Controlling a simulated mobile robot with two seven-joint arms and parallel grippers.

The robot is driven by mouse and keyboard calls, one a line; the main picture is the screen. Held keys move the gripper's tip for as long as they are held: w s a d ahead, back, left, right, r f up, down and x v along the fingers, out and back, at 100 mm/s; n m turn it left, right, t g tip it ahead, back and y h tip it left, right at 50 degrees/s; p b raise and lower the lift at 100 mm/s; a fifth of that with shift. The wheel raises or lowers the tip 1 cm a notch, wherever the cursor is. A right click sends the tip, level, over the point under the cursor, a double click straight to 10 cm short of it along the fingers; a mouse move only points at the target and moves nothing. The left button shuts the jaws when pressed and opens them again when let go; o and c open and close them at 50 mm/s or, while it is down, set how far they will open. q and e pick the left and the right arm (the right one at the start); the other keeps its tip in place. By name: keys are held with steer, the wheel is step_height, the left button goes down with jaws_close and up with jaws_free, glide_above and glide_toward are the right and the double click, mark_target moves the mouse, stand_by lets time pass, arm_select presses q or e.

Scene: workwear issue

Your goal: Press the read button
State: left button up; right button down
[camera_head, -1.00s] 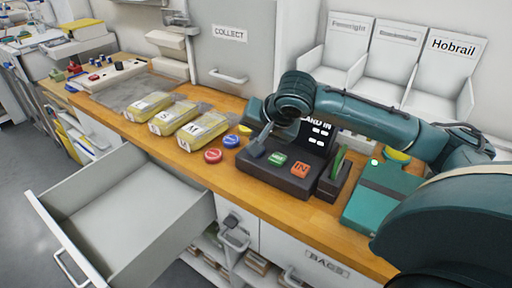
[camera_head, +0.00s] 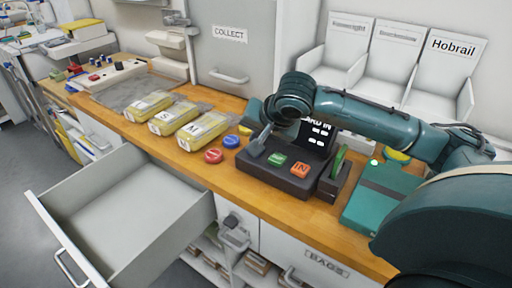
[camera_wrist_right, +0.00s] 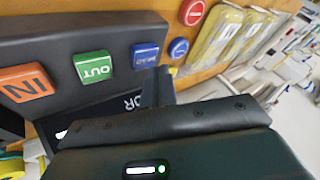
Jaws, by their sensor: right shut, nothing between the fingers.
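The dark reader box (camera_head: 230,162) stands on the wooden counter with a row of buttons. The blue button (camera_head: 256,151), which seems to be the read one, is at its left end; it also shows in the right wrist view (camera_wrist_right: 145,55). Beside it are the green OUT button (camera_head: 277,160) and the orange IN button (camera_head: 299,170). My right gripper (camera_head: 265,137) is shut and empty, pointing down close by the blue button. In the wrist view its fingertips (camera_wrist_right: 158,78) lie beside that button; I cannot tell whether they touch. My left gripper is out of view.
A red button (camera_head: 213,156), a blue one (camera_head: 231,141) and yellow packs (camera_head: 203,130) lie left of the reader. A green upright piece (camera_head: 339,162) and a teal box (camera_head: 378,195) stand right. An open drawer (camera_head: 125,205) juts out front left.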

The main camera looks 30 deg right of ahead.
steer(key=shift+f, duration=0.4)
steer(key=shift+f, duration=0.5)
stand_by(0.8)
steer(key=shift+r, duration=0.1)
steer(key=shift+r+p, duration=0.85)
steer(key=shift+p, duration=0.35)
steer(key=shift+r, duration=0.1)
step_height(320, 180, up, 5)
steer(key=p, duration=0.6)
